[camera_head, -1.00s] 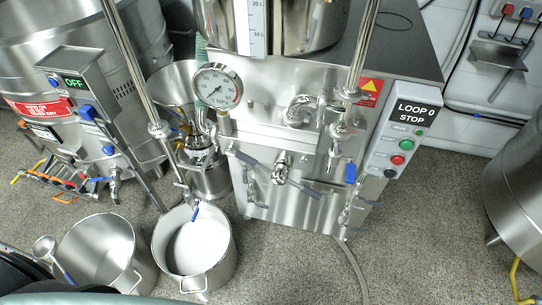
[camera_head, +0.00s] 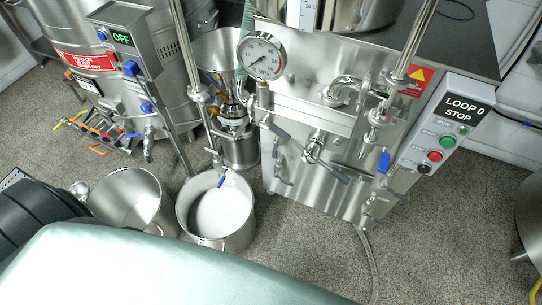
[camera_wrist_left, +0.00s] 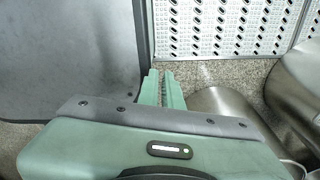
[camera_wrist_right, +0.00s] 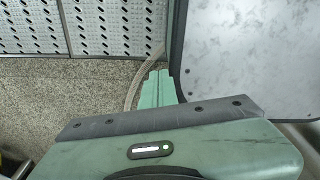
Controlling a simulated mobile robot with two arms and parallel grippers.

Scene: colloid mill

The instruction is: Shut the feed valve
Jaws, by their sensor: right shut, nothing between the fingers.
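The mill's steel front carries several valves, and I cannot tell which is the feed valve. A blue-handled valve (camera_head: 384,162) hangs below the right-hand pipe. Grey lever handles (camera_head: 340,174) sit on the middle outlet and to its left (camera_head: 280,132). Another blue lever (camera_head: 221,180) shows over the white-filled pot. Neither gripper shows in the head view. My left gripper (camera_wrist_left: 161,74) is slightly open, with a narrow gap and nothing between the fingers. My right gripper (camera_wrist_right: 158,74) is shut and empty. Neither gripper touches a valve.
A round gauge (camera_head: 262,56) and the LOOP 0 STOP control box (camera_head: 446,126) flank the mill front. Two steel pots (camera_head: 130,196) (camera_head: 245,235) stand on the floor. A kettle (camera_head: 72,25) stands at left. A hose (camera_head: 372,262) lies before the mill.

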